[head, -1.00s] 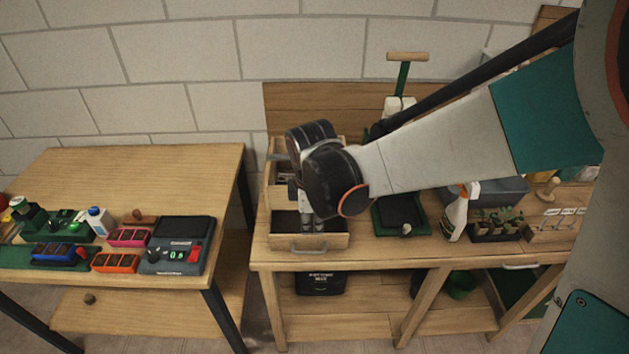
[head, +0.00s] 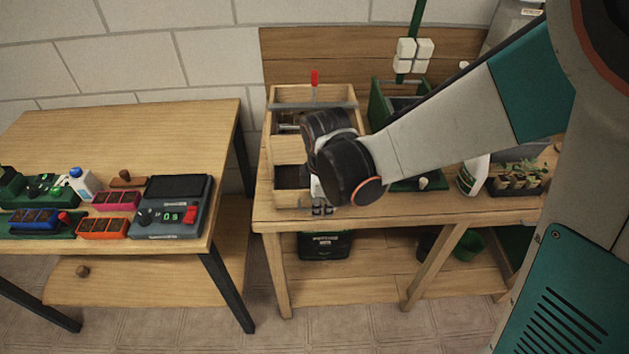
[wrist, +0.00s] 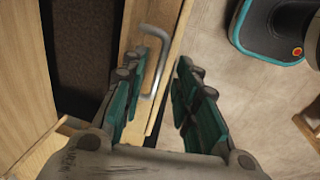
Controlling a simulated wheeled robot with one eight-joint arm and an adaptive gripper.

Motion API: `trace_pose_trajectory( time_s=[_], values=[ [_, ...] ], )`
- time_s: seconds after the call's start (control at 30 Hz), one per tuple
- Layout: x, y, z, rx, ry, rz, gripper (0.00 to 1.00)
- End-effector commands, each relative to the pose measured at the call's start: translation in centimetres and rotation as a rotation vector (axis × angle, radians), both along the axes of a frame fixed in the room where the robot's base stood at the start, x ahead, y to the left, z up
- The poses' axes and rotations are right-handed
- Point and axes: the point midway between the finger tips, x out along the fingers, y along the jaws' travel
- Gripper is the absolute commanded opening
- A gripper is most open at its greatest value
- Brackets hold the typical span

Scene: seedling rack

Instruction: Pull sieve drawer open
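The sieve drawer (head: 283,199) sits at the front of a wooden box unit (head: 290,97) on the right bench. It stands partly out, with its dark inside (head: 290,178) showing. My gripper (head: 322,209) is at the drawer's front, partly hidden by my wrist. In the wrist view, the drawer's front board (wrist: 179,32) runs diagonally, with a bent metal handle (wrist: 160,70) on it. My gripper (wrist: 172,62) is open there, its teal fingers apart. The handle shows between the fingers, close to the left one; I cannot tell whether they touch.
A digital scale (head: 172,207) and colored seed trays (head: 103,228) stand on the left table (head: 120,135). A gap separates the two tables. The floor before the bench is clear.

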Motion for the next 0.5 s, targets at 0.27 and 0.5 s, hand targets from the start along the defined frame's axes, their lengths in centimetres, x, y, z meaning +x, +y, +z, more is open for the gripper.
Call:
trace_pose_trajectory(
  time_s=[0.27,0.5],
  values=[
    [-0.11,-0.32,-1.39,0.001,0.0,0.002,0.28],
    [-0.11,-0.32,-1.34,0.001,0.0,0.002,0.28]
  ],
)
